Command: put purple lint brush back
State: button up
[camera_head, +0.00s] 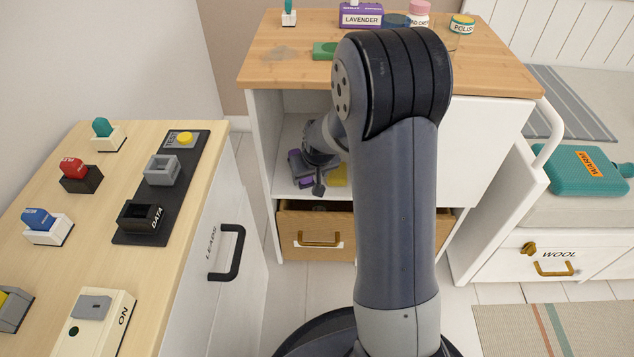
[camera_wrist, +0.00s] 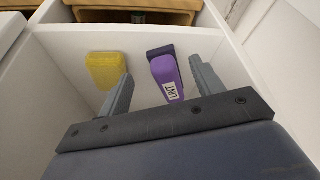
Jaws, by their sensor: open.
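The purple lint brush (camera_wrist: 165,72), with a dark end and a white "LINT" label, is in the white cubby of the wooden-topped cabinet in the wrist view. It shows partly in the head view (camera_head: 296,170), at the cubby's left. My gripper (camera_wrist: 161,69) is open and reaches into the cubby. In the wrist view the brush appears between the two fingers, closer to the right one, with no clear contact. I cannot tell how far the fingertips are from it. In the head view my gripper (camera_head: 318,180) is partly hidden by my own arm.
A yellow block-like thing (camera_wrist: 106,70) lies beside the brush, near the left finger; it also shows in the head view (camera_head: 338,176). Cubby walls (camera_wrist: 65,50) close in the space. Below is a partly open wooden drawer (camera_head: 295,228). A lavender box (camera_head: 361,15) stands on the cabinet top.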

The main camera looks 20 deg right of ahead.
jog(key=shift+s+d+p, duration=0.2)
jog(key=shift+s+p, duration=0.1)
jog(key=shift+s, duration=2)
